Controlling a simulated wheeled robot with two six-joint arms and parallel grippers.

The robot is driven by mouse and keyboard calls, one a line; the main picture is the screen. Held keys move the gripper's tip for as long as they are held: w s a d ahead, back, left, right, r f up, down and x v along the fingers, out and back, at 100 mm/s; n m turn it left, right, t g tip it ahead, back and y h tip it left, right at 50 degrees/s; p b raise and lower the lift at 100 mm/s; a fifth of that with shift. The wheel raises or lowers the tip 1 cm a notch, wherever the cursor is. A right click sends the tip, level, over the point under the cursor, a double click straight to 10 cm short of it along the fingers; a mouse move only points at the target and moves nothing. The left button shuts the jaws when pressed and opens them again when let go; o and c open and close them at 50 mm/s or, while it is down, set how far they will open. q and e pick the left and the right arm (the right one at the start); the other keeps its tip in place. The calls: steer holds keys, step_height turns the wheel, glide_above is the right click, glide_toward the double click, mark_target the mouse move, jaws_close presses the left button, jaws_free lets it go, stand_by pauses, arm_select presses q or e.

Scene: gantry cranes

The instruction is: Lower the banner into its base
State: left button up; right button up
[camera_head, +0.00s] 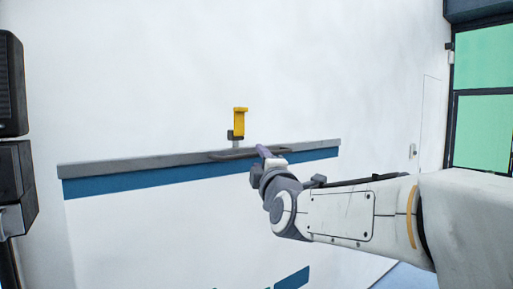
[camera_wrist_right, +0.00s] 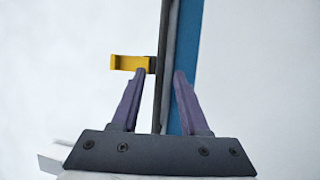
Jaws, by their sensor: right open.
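The banner (camera_head: 200,220) is a large white sheet with a grey top bar (camera_head: 110,167) and a blue band (camera_head: 120,186) below it. A dark handle (camera_head: 235,156) runs along the middle of the bar, and a yellow upright piece (camera_head: 240,122) stands just above it. My right gripper (camera_head: 266,152) is at the bar, right of the yellow piece. In the right wrist view my right gripper (camera_wrist_right: 159,72) is open, its purple fingers on either side of the dark handle and the bar's edge. Contact cannot be told. No base is clearly visible. My left gripper is not in view.
A plain white wall (camera_head: 150,60) fills the back. A dark, boxy object (camera_head: 14,90) stands at the left edge. A dark-framed green window (camera_head: 485,130) is at the far right. A strip of blue floor (camera_head: 400,276) shows at lower right.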

mark_target(257, 156)
steer(key=shift+p+x, duration=0.65)
steer(key=shift+x, duration=1.1)
jaws_close()
